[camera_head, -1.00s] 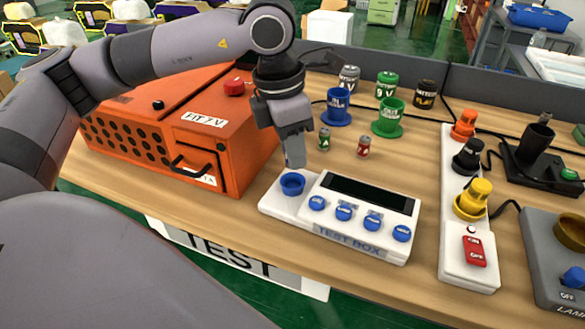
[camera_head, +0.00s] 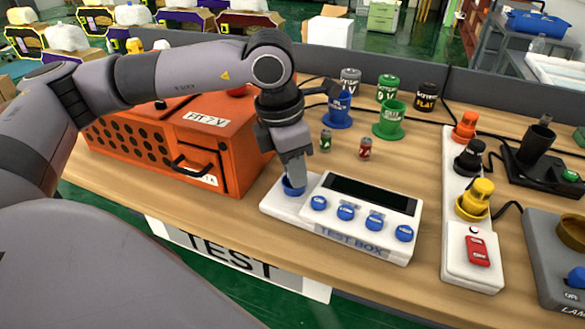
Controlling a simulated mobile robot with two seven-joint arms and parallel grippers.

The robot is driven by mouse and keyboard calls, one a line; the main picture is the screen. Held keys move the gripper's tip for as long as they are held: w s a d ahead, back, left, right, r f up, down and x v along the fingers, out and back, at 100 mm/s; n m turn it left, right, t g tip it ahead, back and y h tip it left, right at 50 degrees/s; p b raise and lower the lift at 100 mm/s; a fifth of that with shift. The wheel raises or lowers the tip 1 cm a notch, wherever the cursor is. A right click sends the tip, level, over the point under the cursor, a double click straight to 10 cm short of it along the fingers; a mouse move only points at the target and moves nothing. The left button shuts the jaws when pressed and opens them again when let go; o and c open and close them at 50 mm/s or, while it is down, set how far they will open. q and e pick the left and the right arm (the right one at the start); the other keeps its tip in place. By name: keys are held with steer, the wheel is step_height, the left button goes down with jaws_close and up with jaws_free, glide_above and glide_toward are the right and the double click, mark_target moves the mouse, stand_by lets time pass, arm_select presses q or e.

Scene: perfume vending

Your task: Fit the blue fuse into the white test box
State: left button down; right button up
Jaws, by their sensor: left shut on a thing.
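The white test box (camera_head: 276,205) lies near the table's front edge, with a dark screen, several blue knobs and a round blue socket (camera_head: 291,189) at its left end. My left gripper (camera_head: 296,178) points down over this socket, its fingertips at the socket's rim. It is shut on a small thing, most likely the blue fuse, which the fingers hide. I cannot tell how far it sits in the socket. My right gripper is out of view.
Small green (camera_head: 326,140) and red (camera_head: 366,148) fuses stand behind the test box. Blue (camera_head: 338,110) and green (camera_head: 391,118) cups stand farther back. An orange box (camera_head: 235,150) is close on the left. A white power strip (camera_head: 455,235) with plugs lies right.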

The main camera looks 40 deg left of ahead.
mark_target(285, 184)
arm_select(q)
steer(key=shift+s+d+f, duration=0.1)
steer(key=shift+s+f, duration=0.05)
steer(key=shift+f, duration=0.35)
steer(key=shift+s+f, duration=0.15)
steer(key=shift+f, duration=0.3)
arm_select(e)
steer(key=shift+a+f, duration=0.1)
arm_select(q)
steer(key=c, duration=0.9)
jaws_free()
steer(key=shift+c, duration=0.2)
steer(key=shift+w+r+p, duration=0.15)
steer(key=shift+r+p, duration=0.7)
step_height(285, 184, up, 4)
steer(key=shift+f, duration=0.1)
steer(key=r, duration=0.5)
steer(key=s+a+r, duration=0.1)
steer(key=r, duration=0.1)
steer(key=shift+a+r, duration=0.1)
steer(key=shift+r, duration=0.3)
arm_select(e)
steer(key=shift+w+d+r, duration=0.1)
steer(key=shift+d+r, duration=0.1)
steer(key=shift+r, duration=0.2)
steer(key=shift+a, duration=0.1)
